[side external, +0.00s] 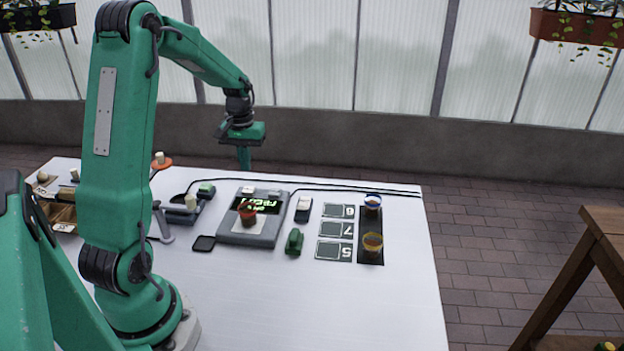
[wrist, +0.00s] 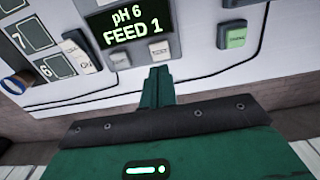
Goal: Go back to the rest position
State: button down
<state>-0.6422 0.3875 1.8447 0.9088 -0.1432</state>
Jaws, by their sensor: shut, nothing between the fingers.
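My gripper (side external: 244,157) is shut and empty. It points down and hangs above the far edge of the white table, behind the grey device. The wrist view shows its closed green fingers (wrist: 160,84) in front of the device's far side. My arm is raised and bent over the table. The grey device (side external: 252,234) has a lit display (wrist: 128,22) that reads "pH 6 FEED 1" in the wrist view. A small reddish-brown pot (side external: 248,212) stands on the device in the side view.
A dark strip (side external: 370,252) at the right holds a blue-rimmed cup (side external: 373,203) and an amber cup (side external: 373,243). Numbered cards (side external: 334,228) lie beside it. Cables cross the far edge. The front of the table (side external: 300,310) is clear.

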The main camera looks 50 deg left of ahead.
jog(key=shift+r, duration=0.7)
jog(key=s+d+r+m+t+y, duration=0.1)
jog(key=s+d+r+m, duration=0.1)
jog(key=d+r, duration=0.45)
jog(key=s+d+r+m+t, duration=0.15)
jog(key=d+r, duration=0.25)
jog(key=d, duration=0.5)
jog(key=s+d+r+m+t+h, duration=0.1)
jog(key=s+d+r+m+t, duration=0.1)
jog(key=s+d+m, duration=0.3)
jog(key=s+d+t, duration=0.1)
jog(key=s+d, duration=0.3)
jog(key=d, duration=0.2)
jog(key=shift+s+r, duration=0.15)
jog(key=shift+s, duration=0.1)
